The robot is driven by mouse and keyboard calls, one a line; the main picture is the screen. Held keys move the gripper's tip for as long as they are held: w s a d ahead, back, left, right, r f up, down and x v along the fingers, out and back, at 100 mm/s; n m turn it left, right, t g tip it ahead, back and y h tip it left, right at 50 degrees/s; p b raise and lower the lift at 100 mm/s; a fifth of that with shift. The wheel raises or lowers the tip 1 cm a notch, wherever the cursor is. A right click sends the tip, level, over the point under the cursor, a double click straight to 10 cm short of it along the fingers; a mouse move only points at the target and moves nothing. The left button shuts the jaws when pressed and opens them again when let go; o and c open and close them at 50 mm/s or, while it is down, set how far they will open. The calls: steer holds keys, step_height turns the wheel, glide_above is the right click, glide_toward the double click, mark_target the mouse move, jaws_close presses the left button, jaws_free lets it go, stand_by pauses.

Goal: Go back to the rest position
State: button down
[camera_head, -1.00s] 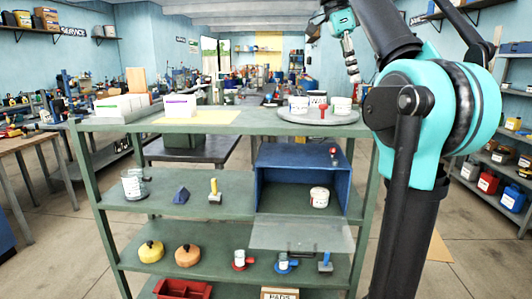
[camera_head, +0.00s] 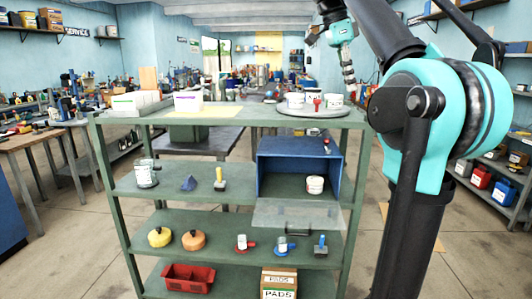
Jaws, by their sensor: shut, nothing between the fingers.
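My arm comes in from the right, and its small dark-and-light end, my gripper (camera_head: 350,86), hangs below a teal wrist link. It is shut and empty, in the air above and right of the round grey tray (camera_head: 313,112). The green shelf rack (camera_head: 225,120) stands in front of me. The tray on its top bears white tubs (camera_head: 295,101) and a small red item (camera_head: 317,104). On the middle shelf, the blue box (camera_head: 272,182) is open at the front, with a white tub (camera_head: 315,184) inside and its clear flap (camera_head: 295,213) lowered.
A glass jar (camera_head: 145,174) and a yellow-handled tool (camera_head: 220,180) stand on the middle shelf. Several items stand below, with a red bin (camera_head: 187,278) and a box (camera_head: 279,283) lowest. Benches flank the rack. Bare floor (camera_head: 75,265) shows at left.

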step_height(320, 180, down, 29)
steer(key=w+a+n+t+y, duration=0.2)
steer(key=n, duration=0.7)
steer(key=s+f+n, duration=0.3)
steer(key=s+f, duration=0.2)
steer(key=f, duration=0.4)
steer(key=s+a+f+n+t+y, duration=0.1)
steer(key=s+f+n, duration=0.2)
steer(key=s+f, duration=0.3)
steer(key=s+f+n+t, duration=0.1)
steer(key=s+f+n, duration=0.2)
steer(key=s+f, duration=0.3)
step_height(320, 180, down, 6)
steer(key=shift+a+r+y, duration=0.2)
steer(key=shift+a+y, duration=0.1)
